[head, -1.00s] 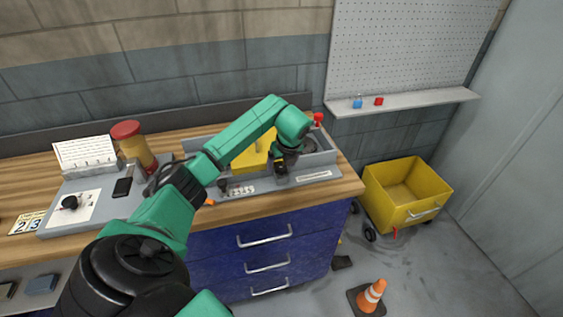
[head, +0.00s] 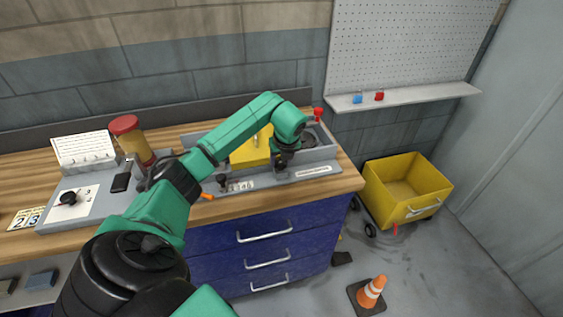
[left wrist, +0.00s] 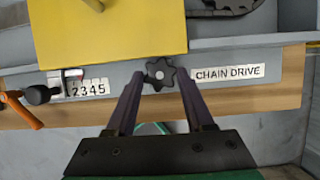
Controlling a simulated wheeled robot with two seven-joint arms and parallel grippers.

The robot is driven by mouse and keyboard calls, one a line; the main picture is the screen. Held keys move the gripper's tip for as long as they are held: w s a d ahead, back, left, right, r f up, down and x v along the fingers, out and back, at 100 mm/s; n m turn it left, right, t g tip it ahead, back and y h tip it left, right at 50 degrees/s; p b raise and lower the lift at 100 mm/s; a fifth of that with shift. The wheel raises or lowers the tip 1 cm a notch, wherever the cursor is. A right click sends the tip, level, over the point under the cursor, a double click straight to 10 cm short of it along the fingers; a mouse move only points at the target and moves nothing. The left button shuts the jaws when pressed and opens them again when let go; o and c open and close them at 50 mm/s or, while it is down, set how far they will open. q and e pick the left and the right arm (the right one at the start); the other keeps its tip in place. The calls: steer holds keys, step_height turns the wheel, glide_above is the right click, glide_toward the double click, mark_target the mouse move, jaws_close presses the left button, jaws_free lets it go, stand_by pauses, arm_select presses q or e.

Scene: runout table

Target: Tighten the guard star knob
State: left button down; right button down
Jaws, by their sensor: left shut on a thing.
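The guard star knob (left wrist: 160,73) is a small black lobed knob on the grey front strip, below the yellow guard (left wrist: 110,30) in the left wrist view. My left gripper (left wrist: 160,77) has one fingertip on each side of it and is shut on it. In the head view my left gripper (head: 282,166) points down at the front of the grey unit, beside the yellow guard (head: 248,155). The knob is hidden there by the gripper. My right gripper is not in view.
A "CHAIN DRIVE" label (left wrist: 228,73) lies right of the knob. A number plate (left wrist: 88,88), a black knob (left wrist: 38,95) and an orange handle (left wrist: 24,112) lie left. A red knob (head: 318,113) stands at the unit's back right. A yellow bin (head: 425,210) is on the floor.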

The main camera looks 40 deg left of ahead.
arm_select(q)
steer(key=m+b, duration=0.1)
steer(key=m+t+b, duration=0.1)
steer(key=m, duration=0.1)
steer(key=shift+s+a+f+h+b, duration=0.1)
steer(key=shift+a+f+h+b, duration=0.05)
steer(key=shift+h+b, duration=0.25)
steer(key=shift+m+h+b, duration=0.3)
steer(key=shift+m+b, duration=0.15)
steer(key=shift+m, duration=0.45)
steer(key=shift+r, duration=0.2)
steer(key=shift+c, duration=1.4)
jaws_free()
